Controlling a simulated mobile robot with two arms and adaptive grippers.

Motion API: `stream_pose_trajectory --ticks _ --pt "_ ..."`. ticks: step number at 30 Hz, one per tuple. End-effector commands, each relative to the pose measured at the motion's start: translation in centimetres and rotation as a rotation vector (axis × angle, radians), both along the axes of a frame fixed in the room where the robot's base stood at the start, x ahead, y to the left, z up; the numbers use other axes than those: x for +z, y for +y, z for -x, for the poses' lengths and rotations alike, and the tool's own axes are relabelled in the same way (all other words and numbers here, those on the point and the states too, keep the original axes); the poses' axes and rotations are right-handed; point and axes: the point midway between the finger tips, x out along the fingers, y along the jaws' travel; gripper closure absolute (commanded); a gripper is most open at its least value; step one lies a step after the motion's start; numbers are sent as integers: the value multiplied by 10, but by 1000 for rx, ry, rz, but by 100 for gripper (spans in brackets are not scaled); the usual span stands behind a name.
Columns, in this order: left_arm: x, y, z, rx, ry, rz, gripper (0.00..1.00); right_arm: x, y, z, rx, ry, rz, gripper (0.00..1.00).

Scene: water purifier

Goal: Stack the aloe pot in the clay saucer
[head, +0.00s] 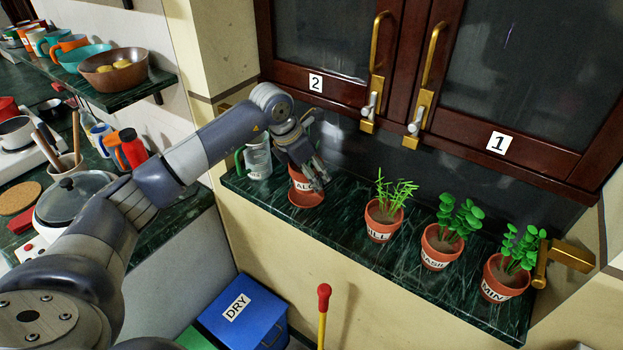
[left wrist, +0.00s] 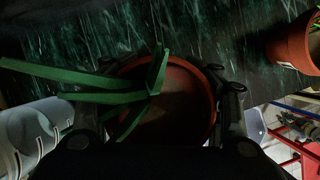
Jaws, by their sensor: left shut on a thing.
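The aloe pot (head: 303,184), a terracotta pot with a white label partly covered by my fingers, is at the left part of the dark green marble shelf. My left gripper (head: 311,172) is shut on it from above. In the left wrist view the pot (left wrist: 185,105) sits between the two fingers, with long green aloe leaves (left wrist: 105,97) sticking out to the left. The clay saucer (head: 306,200) shows as a shallow reddish dish directly below the pot. I cannot tell whether the pot touches it. My right gripper is not in view.
A glass jug with a green handle (head: 257,160) stands close on the left. To the right stand the dill pot (head: 380,234), the basil pot (head: 437,260) and the mint pot (head: 497,290). Cabinet doors with brass handles (head: 378,75) hang above. The shelf's front edge is near.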

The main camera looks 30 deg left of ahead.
Motion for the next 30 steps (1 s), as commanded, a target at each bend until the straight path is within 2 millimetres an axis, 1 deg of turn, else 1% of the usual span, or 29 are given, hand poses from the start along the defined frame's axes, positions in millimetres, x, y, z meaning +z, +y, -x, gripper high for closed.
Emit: stream_pose_trajectory --ticks 1,3,6,16,25,29,30 --pt "-4 0 1 1 4 2 75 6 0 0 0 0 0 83" --pt "-14 0 2 2 5 1 75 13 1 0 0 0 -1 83" --pt "-26 0 1 0 3 1 75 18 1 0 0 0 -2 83" --pt "-33 0 1 1 1 1 75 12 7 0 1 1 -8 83" --pt "-45 0 2 0 6 -1 75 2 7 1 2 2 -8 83" --pt "-47 0 4 -1 12 -2 75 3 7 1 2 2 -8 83" --pt "-48 0 5 -1 16 -3 35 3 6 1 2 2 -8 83"
